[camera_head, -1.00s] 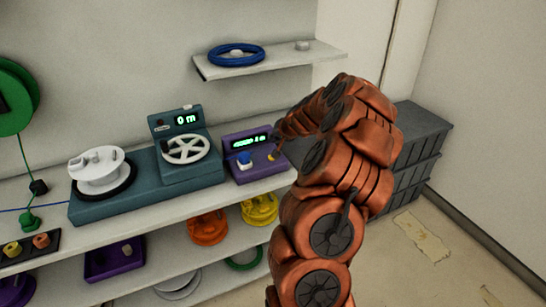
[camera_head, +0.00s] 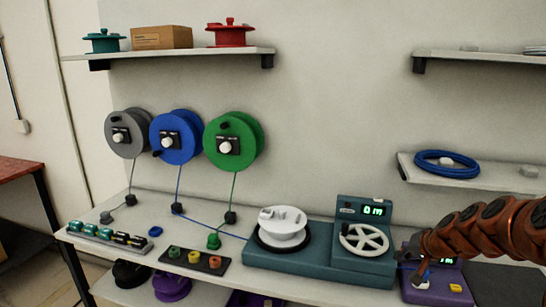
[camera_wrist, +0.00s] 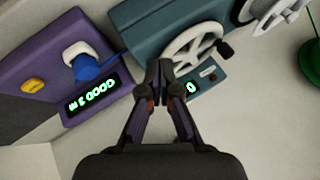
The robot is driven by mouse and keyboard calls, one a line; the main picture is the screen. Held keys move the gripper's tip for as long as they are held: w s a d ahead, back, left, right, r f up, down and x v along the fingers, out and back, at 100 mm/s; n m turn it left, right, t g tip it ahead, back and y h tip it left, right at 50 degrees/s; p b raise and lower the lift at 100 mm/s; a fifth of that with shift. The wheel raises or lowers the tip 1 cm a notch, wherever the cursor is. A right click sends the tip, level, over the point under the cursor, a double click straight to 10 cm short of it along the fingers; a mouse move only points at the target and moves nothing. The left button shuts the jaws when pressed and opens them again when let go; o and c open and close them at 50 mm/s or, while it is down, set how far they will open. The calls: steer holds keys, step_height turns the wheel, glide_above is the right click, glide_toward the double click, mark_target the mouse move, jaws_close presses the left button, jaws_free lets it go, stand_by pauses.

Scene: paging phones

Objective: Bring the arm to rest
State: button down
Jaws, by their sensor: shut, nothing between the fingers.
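My gripper (camera_wrist: 160,88) shows in the wrist view with its two dark fingers together and nothing between them. In the head view my copper arm comes in from the right edge, and the gripper end (camera_head: 408,256) is just right of the wheel, partly over the purple box (camera_head: 437,292).
Gray, blue and green reels (camera_head: 228,142) hang on the wall; cords run down to the bench (camera_head: 150,250). A white spool (camera_head: 282,222) sits on the teal machine. A red-topped table (camera_head: 17,170) stands at far left.

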steer(key=s+a+r+n+g+y, duration=0.1)
steer(key=s+a+n+g, duration=0.2)
steer(key=s+a, duration=0.6)
steer(key=s+a+r+n+g, duration=0.1)
steer(key=s+a+n+g, duration=0.1)
steer(key=s+a, duration=0.75)
steer(key=s+a+n+g+h, duration=0.1)
steer(key=s+a+g, duration=0.1)
steer(key=s, duration=0.8)
steer(key=s+a+n+g+h, duration=0.1)
steer(key=s+g+h, duration=0.1)
steer(key=s, duration=0.8)
steer(key=shift+s+a+f+g, duration=0.3)
steer(key=shift+s+a+f, duration=0.05)
steer(key=shift+s+f, duration=0.1)
